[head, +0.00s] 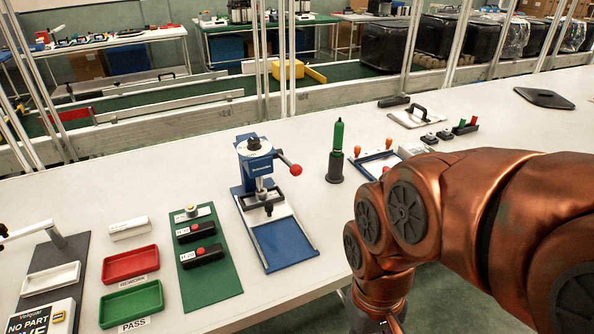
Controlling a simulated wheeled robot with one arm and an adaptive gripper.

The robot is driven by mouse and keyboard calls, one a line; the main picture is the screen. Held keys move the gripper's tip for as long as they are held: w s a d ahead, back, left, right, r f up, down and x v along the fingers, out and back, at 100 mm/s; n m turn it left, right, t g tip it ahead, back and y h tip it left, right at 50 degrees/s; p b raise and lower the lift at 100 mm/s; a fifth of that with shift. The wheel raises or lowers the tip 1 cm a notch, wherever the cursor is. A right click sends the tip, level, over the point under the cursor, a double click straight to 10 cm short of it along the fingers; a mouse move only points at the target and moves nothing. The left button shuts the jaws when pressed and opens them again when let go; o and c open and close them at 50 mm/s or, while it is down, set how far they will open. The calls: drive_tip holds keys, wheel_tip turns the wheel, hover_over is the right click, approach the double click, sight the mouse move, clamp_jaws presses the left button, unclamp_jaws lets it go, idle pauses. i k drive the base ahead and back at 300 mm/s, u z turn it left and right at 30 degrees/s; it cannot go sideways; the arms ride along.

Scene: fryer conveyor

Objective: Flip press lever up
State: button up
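The blue press (258,165) stands on its blue base plate (283,243) near the middle of the white table. Its lever (284,160) sticks out to the right of the press head and slopes down to a red ball knob (296,170). Below the head, a metal ram and a small black fixture sit over a white plate. My copper-coloured arm (490,205) reaches in from the right and bends down at the table's front edge. My gripper is not visible; the arm's lower end runs out of the bottom of the picture. Nothing of mine touches the press.
A green-topped tool (338,150) stands in a dark holder right of the press. A green board (207,255) with black blocks, a red tray (130,264) and a green tray (131,301) lie to the left. The table before the green tool is clear.

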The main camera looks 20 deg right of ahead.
sight(296, 170)
drive_tip(key=z, duration=2)
drive_tip(key=k, duration=1.3)
drive_tip(key=u, duration=1.8)
drive_tip(key=i, duration=0.5)
drive_tip(key=u, duration=0.05)
